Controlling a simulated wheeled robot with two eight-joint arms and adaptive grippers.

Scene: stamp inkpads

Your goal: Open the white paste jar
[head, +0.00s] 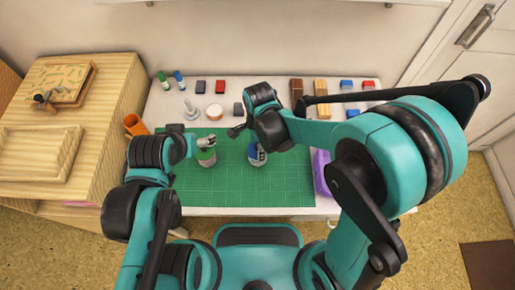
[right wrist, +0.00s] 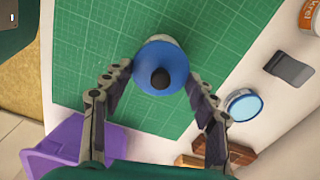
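A small white jar with a blue lid and a black knob (right wrist: 160,78) stands on the green mat. It also shows in the head view (head: 257,155), partly covered by my right gripper. My right gripper (right wrist: 161,73) is open, with its fingers on either side of the blue lid and gaps beside it. A pale jar with green on it (head: 207,158) stands on the mat's left part. My left gripper (head: 206,142) is at its top; whether its fingers are closed on it is not clear. I cannot tell for certain which of the two jars is the white paste jar.
A round blue-topped pot (right wrist: 243,105) stands beside the mat. A purple bin (head: 321,172) is at the mat's right edge. The mat's front (head: 240,190) is clear.

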